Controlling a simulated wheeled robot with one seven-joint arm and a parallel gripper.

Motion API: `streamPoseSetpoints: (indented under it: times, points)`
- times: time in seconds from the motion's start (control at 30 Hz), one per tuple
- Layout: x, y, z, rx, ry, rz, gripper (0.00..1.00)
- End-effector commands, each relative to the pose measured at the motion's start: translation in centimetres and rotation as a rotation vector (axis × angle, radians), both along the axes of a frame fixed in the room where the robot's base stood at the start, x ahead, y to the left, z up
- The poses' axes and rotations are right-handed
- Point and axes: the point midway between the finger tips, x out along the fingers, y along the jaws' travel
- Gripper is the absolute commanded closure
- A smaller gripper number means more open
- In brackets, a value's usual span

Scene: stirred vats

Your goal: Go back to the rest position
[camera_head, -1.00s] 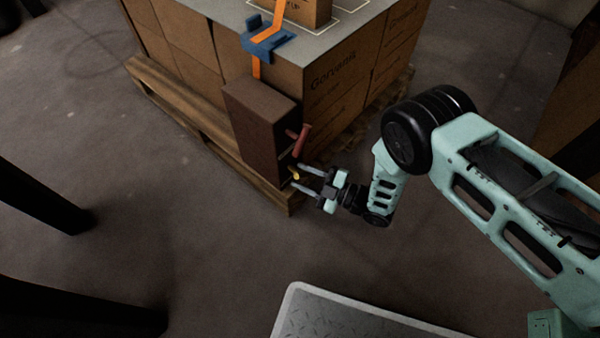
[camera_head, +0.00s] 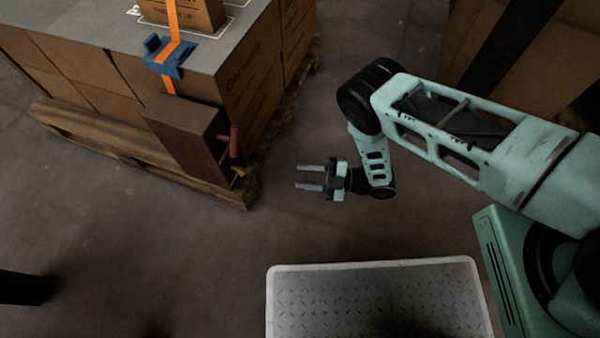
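My gripper (camera_head: 310,177) is in the middle of the head view, out over bare floor. Its two fingers point left and are apart, with nothing between them. To its left, a dark brown box (camera_head: 184,138) with a red handle (camera_head: 233,142) and a small yellow part (camera_head: 239,171) is at the near corner of the loaded pallet. A clear gap lies between my fingertips and this box. My arm (camera_head: 430,135) reaches in from the right with its elbow raised.
The wooden pallet (camera_head: 110,150) carries stacked cartons (camera_head: 250,85), with an orange strap (camera_head: 172,20) and a blue corner piece (camera_head: 168,56) on top. A grey treaded plate (camera_head: 372,300) is at the bottom. More cartons (camera_head: 495,35) stand at upper right. Floor around my gripper is free.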

Motion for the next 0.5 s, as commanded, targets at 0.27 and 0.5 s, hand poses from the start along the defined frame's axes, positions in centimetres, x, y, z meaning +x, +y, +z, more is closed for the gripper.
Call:
streamPoseSetpoints:
  times: [0.27, 0.5]
  points:
    - [0.01, 0.02, -0.02, 0.0, 0.0, 0.0, 0.63]
    - [0.3, 0.22, 0.16, -0.005, 0.0, -0.005, 0.63]
